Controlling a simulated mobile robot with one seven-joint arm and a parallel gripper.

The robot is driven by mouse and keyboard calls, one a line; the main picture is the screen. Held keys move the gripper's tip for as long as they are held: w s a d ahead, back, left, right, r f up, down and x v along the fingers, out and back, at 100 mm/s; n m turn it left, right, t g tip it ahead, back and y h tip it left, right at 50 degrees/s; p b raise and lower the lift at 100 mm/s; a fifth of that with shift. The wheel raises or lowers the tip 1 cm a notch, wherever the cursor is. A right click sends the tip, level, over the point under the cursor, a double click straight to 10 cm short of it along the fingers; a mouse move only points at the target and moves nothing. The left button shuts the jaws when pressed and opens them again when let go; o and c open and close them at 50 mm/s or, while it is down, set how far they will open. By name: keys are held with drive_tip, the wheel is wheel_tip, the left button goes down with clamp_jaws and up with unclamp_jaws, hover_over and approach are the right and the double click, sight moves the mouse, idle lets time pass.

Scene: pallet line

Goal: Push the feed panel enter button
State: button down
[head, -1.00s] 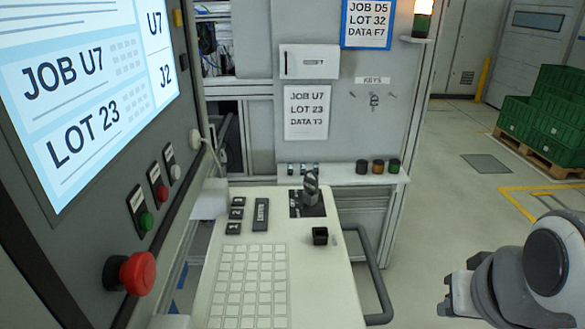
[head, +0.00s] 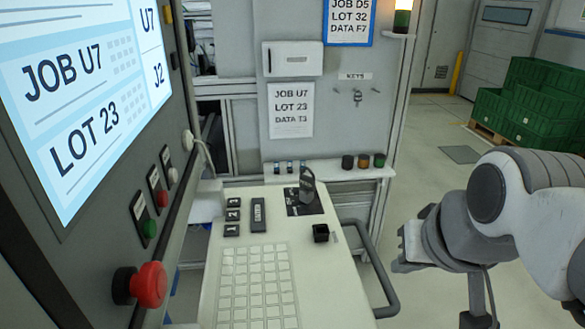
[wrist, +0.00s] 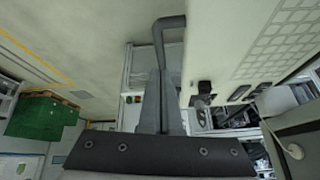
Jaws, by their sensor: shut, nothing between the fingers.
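The feed panel (head: 335,285) is a pale sloping console in the middle of the head view. A tall dark key with vertical lettering, which looks like the enter button (head: 258,214), stands on its upper part, right of a column of three small numbered keys (head: 232,216). My gripper (head: 402,252) is right of the panel and its handle, apart from the enter button. In the wrist view my gripper (wrist: 158,75) is shut and empty, its fingers pointing along the panel's side. The panel's dark keys show small at the right there.
A dark rail handle (head: 385,285) runs along the panel's right side. A black knob (head: 307,188) and small black box (head: 321,233) stand right of the enter button. A red mushroom button (head: 150,285) is on the left cabinet. Green crates (head: 520,110) stand far right.

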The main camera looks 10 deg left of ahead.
drive_tip(key=w+a+r+y, duration=0.35)
drive_tip(key=w+a, duration=0.55)
drive_tip(key=a, duration=0.3)
wheel_tip(320, 180, up, 3)
drive_tip(key=y+b, duration=0.1)
drive_tip(key=y, duration=0.2)
hover_over(260, 216)
drive_tip(key=shift+n+h, duration=0.25)
drive_tip(key=shift+n, duration=0.05)
drive_tip(key=shift+f, duration=0.15)
wheel_tip(260, 216, down, 9)
drive_tip(key=b, duration=0.7)
drive_tip(key=shift+f+b, duration=0.3)
drive_tip(key=shift+b, duration=0.4)
